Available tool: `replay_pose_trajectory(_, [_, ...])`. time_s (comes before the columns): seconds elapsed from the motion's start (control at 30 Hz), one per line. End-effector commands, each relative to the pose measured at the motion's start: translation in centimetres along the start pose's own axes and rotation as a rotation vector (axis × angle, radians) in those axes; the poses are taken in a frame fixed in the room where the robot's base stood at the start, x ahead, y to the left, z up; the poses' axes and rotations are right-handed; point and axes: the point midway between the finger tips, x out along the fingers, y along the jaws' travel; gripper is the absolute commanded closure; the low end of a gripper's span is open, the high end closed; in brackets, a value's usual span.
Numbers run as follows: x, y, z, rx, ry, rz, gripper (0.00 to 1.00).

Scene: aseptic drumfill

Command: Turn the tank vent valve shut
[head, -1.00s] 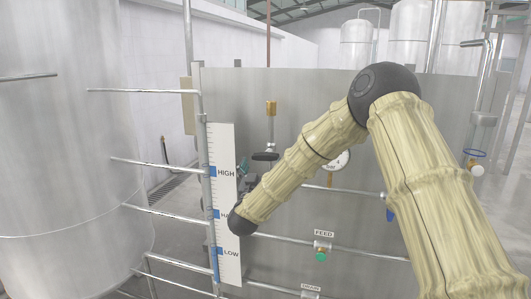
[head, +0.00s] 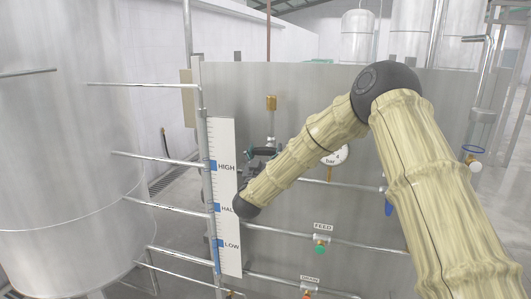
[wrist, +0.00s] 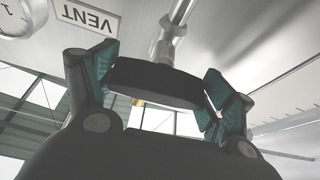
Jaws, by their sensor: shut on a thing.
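The vent valve's dark handle (wrist: 155,85) lies between the teal pads of my gripper (wrist: 165,76) in the wrist view. My gripper is shut on this handle. The VENT label (wrist: 87,17) shows upside down at the upper left there, and the valve's metal stem (wrist: 168,42) rises behind the handle. In the head view my gripper (head: 257,153) is at the handle, below a brass fitting (head: 271,103) on the vent line. My forearm partly hides the gripper and the handle, so the handle's angle is hard to tell.
A level scale (head: 226,200) marked HIGH to LOW stands just left of my gripper. A round gauge (head: 334,156) is to the right. FEED (head: 321,243) and DRAIN (head: 307,292) valves sit below. A large tank (head: 70,120) fills the left.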

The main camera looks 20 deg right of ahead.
Motion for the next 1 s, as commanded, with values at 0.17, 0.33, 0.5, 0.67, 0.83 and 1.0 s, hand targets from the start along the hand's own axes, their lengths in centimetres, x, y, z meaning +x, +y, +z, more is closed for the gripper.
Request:
replay_pose_trajectory(0.17, [-0.02, 0.01, 0.08, 0.006, 0.001, 0.004, 0.42])
replay_pose_trajectory(0.33, [-0.08, -0.02, 0.25, 0.040, 0.002, 0.018, 0.42])
replay_pose_trajectory(0.5, [-0.09, -0.02, 0.24, 0.085, 0.002, 0.036, 0.42])
replay_pose_trajectory(0.67, [0.02, 0.04, -0.03, 0.100, 0.001, 0.043, 0.42])
replay_pose_trajectory(0.83, [0.02, 0.05, -0.04, 0.100, 0.000, 0.042, 0.42])
replay_pose_trajectory(1.0, [0.03, 0.04, -0.04, 0.100, 0.000, 0.042, 0.00])
